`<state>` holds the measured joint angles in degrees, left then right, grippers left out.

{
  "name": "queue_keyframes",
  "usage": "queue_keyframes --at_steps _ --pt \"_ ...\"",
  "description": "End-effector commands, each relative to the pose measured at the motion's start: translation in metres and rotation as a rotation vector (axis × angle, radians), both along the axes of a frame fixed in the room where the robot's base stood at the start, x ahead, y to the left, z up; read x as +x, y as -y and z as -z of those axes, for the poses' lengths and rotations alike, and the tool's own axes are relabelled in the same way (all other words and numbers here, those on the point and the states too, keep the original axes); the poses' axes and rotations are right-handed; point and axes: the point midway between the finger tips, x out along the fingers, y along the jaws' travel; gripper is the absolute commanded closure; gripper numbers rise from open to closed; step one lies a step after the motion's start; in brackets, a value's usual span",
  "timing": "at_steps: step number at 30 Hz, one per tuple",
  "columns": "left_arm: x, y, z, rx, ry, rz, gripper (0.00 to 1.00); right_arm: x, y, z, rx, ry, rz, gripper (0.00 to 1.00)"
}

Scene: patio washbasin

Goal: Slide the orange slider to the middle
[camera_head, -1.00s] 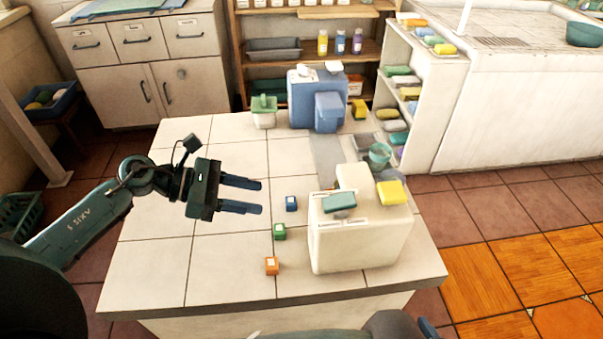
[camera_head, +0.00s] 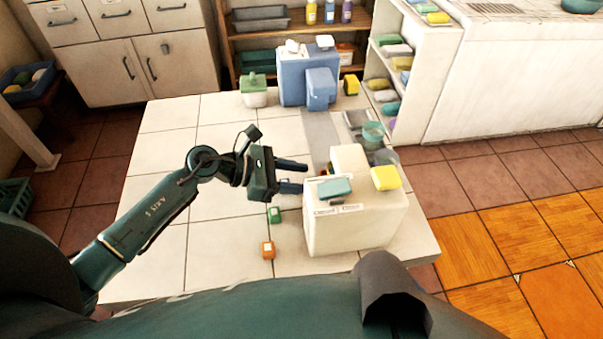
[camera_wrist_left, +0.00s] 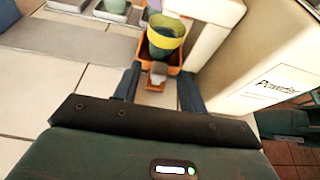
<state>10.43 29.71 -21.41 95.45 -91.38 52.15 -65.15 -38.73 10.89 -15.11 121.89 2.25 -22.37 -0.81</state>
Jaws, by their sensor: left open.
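In the left wrist view, an orange tray-like piece (camera_wrist_left: 176,69) holds a green and yellow cup (camera_wrist_left: 164,38). A small grey knob (camera_wrist_left: 158,72) on an orange base stands at its near side, between the fingers of my left gripper (camera_wrist_left: 160,86). The fingers are open, with a gap on each side of the knob. In the head view, my left gripper (camera_head: 303,176) reaches right, behind the white dispenser box (camera_head: 355,226). That box hides most of the orange piece there. My right gripper is out of view.
The white box, with teal (camera_head: 335,187) and yellow (camera_head: 386,178) sponges on top, stands close to the fingers. A blue dispenser (camera_head: 299,83) stands at the back. The counter's left side is clear.

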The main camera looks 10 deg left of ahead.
Motion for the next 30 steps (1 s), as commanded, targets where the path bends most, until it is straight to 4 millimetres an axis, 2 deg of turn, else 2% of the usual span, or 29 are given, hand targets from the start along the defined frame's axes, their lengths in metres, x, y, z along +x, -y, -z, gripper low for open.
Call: queue_keyframes --at_steps 4,12,27,30 --pt "0.0034 0.0078 0.0027 -0.001 0.001 0.000 0.58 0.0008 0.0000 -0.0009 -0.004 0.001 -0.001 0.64" --pt "0.0036 0.0088 0.0037 0.000 0.001 0.000 0.58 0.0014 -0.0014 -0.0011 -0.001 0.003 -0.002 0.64" --pt "0.0033 0.0084 0.0036 0.000 0.000 0.001 0.98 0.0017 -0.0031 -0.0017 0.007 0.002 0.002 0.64" --pt "0.0033 0.0084 0.0036 0.000 0.000 0.001 1.00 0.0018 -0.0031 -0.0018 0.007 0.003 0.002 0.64"
